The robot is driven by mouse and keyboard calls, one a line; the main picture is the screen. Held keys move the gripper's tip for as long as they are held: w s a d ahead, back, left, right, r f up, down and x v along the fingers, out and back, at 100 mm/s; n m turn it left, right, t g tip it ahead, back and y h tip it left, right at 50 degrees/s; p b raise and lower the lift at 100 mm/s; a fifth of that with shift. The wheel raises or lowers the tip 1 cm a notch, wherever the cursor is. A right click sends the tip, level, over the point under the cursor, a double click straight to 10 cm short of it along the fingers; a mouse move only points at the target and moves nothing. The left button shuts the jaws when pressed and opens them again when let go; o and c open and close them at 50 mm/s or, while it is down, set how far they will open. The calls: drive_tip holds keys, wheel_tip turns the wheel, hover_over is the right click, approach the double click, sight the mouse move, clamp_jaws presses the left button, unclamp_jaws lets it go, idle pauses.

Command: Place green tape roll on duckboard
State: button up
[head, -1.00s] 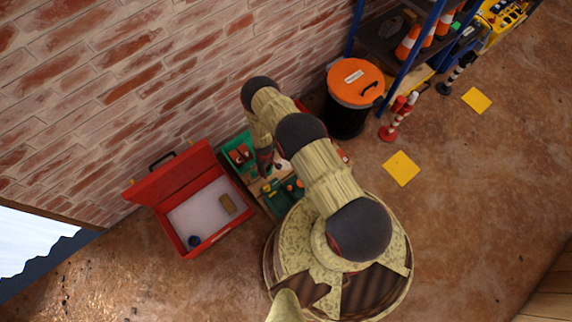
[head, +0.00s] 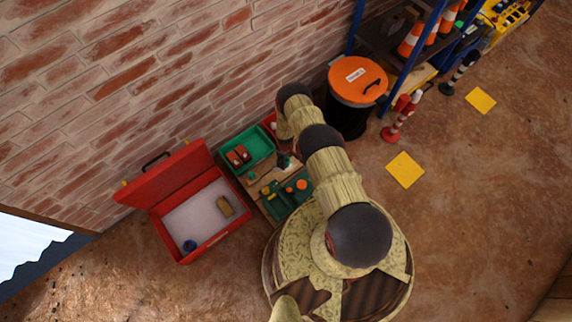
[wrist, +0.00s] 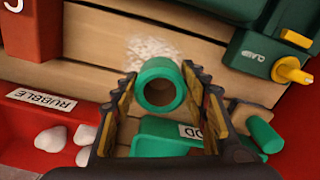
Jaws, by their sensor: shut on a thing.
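In the wrist view a green tape roll (wrist: 161,86) sits between the two fingers of my gripper (wrist: 161,76), its hole facing the camera. The fingers are shut on its sides. Behind it lie the wooden slats of the duckboard (wrist: 92,48), with a pale speckled patch near the roll. I cannot tell whether the roll touches the slats. In the head view my gripper (head: 284,160) is over the duckboard (head: 262,182), and the arm hides part of that area.
The wrist view shows a red bin labelled RUBBLE (wrist: 40,98) with white stones, a green case (wrist: 262,40) with a yellow knob, and a green labelled piece (wrist: 160,138) below the roll. In the head view, a green tray (head: 251,147), an open red toolbox (head: 180,205) and an orange-lidded bin (head: 357,82) stand nearby.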

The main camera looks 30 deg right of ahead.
sight(286, 163)
drive_tip(key=shift+w+d+f+b, duration=0.1)
drive_tip(key=shift+f+b, duration=0.15)
drive_tip(key=shift+f, duration=0.4)
drive_tip(key=shift+s+d+f+b, duration=0.15)
drive_tip(key=shift+f+b, duration=0.15)
drive_tip(key=shift+f, duration=0.3)
drive_tip(key=shift+w+d+f+b, duration=0.15)
drive_tip(key=shift+f+b, duration=0.1)
drive_tip(key=shift+f, duration=0.4)
drive_tip(key=shift+f, duration=0.1)
drive_tip(key=o, duration=1.2)
